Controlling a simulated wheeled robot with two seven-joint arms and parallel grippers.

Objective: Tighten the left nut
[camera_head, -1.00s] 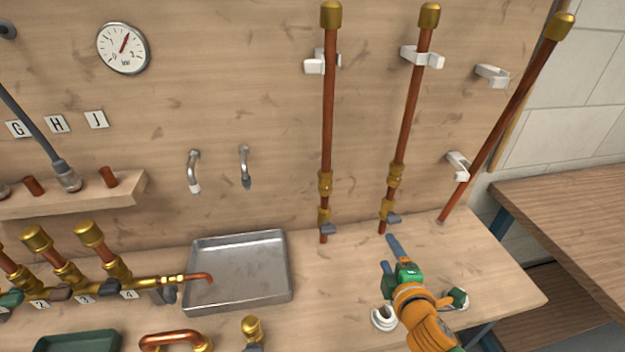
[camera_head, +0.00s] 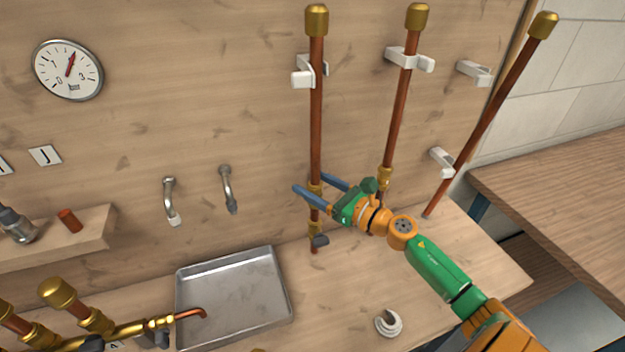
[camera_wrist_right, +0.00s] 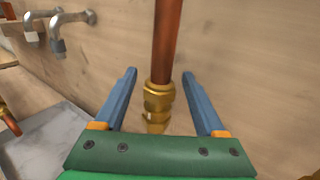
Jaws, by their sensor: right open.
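The left copper pipe (camera_head: 316,110) stands upright against the wooden wall with a brass cap on top. Its brass nut (camera_head: 315,187) is low on the pipe, above a grey-handled valve (camera_head: 319,240). In the right wrist view the brass nut (camera_wrist_right: 158,97) sits between the open fingers, with a visible gap on each side. The middle pipe (camera_head: 403,110) has a similar nut (camera_head: 385,178), and my right gripper and wrist hide the fittings below it. My left gripper is not seen.
A metal tray (camera_head: 235,300) lies on the bench left of the pipes. Two hooked spouts (camera_head: 170,200) are on the wall. A leaning copper pipe (camera_head: 490,115) stands at the right. A white ring-shaped piece (camera_head: 389,323) lies on the bench.

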